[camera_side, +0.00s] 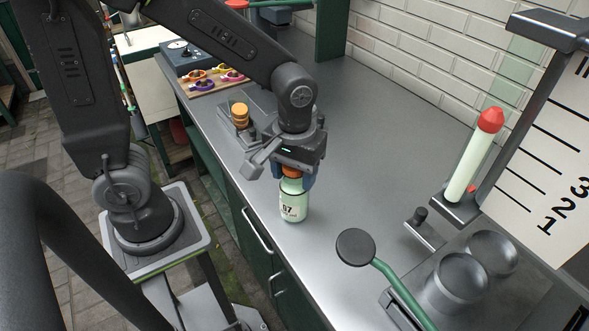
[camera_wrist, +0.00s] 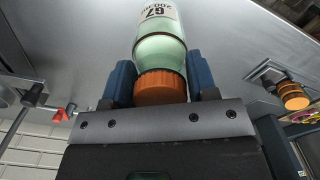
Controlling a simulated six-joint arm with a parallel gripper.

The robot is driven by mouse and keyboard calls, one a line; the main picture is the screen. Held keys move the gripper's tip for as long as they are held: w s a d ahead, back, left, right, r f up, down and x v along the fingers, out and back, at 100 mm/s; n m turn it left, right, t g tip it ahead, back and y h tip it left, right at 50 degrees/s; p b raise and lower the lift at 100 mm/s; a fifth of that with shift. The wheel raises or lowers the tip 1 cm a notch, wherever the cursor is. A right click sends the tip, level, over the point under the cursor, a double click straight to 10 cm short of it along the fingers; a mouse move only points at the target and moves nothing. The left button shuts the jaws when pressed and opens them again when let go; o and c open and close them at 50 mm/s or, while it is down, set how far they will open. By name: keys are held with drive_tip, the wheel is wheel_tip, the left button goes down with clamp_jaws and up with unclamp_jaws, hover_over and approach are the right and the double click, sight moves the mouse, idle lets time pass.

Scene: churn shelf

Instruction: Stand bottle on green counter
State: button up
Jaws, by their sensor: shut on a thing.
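My gripper (camera_side: 292,178) comes from above and is shut around the bottle's neck and cap. In the wrist view the blue fingers (camera_wrist: 160,84) stand on both sides of the orange cap, and the bottle (camera_wrist: 160,38) extends away from them. The counter top is grey metal with green cabinet fronts below.
A small piece with an orange knob (camera_side: 240,115) stands behind left of my gripper. A board with colourful rings (camera_side: 213,76) lies farther back. At right are a green-handled lever with a round pad (camera_side: 356,247), two metal domes and a red-tipped tube (camera_side: 474,155). The counter's middle is clear.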

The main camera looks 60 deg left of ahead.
drive_tip(key=o, duration=1)
drive_tip(key=shift+c, duration=0.9)
drive_tip(key=shift+r, duration=4.05)
